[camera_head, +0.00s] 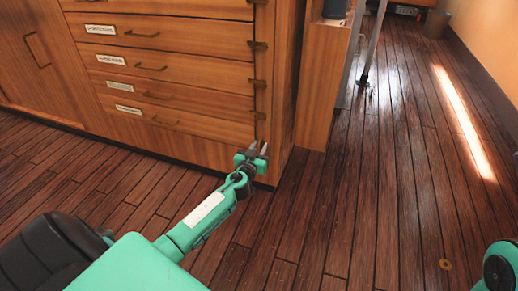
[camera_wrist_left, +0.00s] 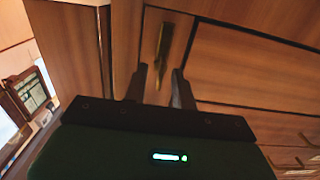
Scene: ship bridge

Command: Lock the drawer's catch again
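The wooden drawer cabinet (camera_head: 190,70) has several stacked drawers, all looking closed in the head view. Small brass catches sit along their right edge; the lowest one I can make out is a catch (camera_head: 260,116). My left gripper (camera_head: 258,148) is in front of the cabinet's lower right, just below that catch in the picture. In the left wrist view a long brass catch (camera_wrist_left: 163,50) lies just beyond the gap between the fingertips of my left gripper (camera_wrist_left: 158,78). The fingers are apart with nothing between them. My right gripper is out of view.
Brass pulls and white labels (camera_head: 128,109) line the drawer fronts. A wooden panel (camera_head: 322,85) stands right of the cabinet, with a metal post (camera_head: 372,45) beyond it.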

